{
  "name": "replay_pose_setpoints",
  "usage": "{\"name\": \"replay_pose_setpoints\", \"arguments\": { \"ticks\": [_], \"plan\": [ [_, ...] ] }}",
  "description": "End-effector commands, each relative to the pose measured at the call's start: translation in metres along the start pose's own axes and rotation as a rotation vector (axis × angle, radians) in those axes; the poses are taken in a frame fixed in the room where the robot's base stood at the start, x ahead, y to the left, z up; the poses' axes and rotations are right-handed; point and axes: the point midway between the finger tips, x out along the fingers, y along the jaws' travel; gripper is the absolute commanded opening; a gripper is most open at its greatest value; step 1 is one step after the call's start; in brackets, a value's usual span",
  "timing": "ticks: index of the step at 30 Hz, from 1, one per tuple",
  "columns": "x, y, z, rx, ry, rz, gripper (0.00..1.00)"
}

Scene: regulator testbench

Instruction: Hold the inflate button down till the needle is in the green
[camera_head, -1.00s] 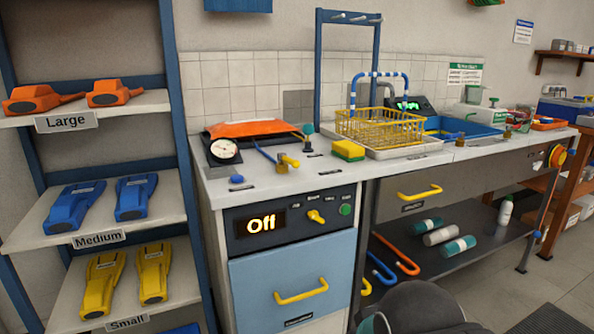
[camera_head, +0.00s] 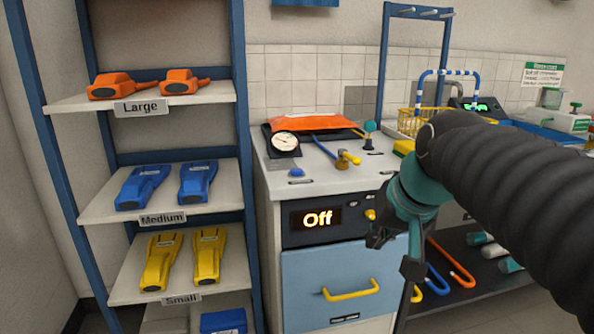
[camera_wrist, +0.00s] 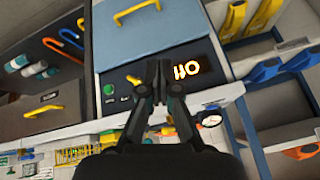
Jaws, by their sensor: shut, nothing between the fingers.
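A round white pressure gauge (camera_head: 285,142) stands at the counter's front left, beside an orange cuff-like bag (camera_head: 315,122); it also shows in the wrist view (camera_wrist: 211,120). Its needle and any green band are too small to read. A small blue button (camera_head: 296,172) sits on the counter before the gauge; its label is unreadable, so I cannot confirm it is the inflate button. My gripper (camera_head: 376,238) is shut and empty in front of the bench cabinet, apart from the button. In the wrist view, my gripper (camera_wrist: 163,66) points toward the cabinet's front panel.
A drawer with a yellow handle (camera_head: 351,290) is below. A shelf rack (camera_head: 75,214) stands left.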

Motion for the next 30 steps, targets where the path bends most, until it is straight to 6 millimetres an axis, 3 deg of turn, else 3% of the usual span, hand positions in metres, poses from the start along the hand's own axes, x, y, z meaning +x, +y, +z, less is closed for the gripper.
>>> {"name": "replay_pose_setpoints", "arguments": {
  "ticks": [1, 6, 15, 21, 30],
  "plan": [
    [-0.001, -0.011, -0.027, 0.004, 0.000, -0.027, 0.00],
    [-0.003, -0.048, -0.106, 0.015, 0.006, -0.127, 0.00],
    [0.009, -0.115, -0.219, 0.004, 0.012, -0.306, 0.00],
    [0.019, -0.143, -0.257, -0.012, 0.013, -0.389, 0.00],
    [0.022, -0.154, -0.270, -0.020, 0.013, -0.422, 0.00]
  ]
}}
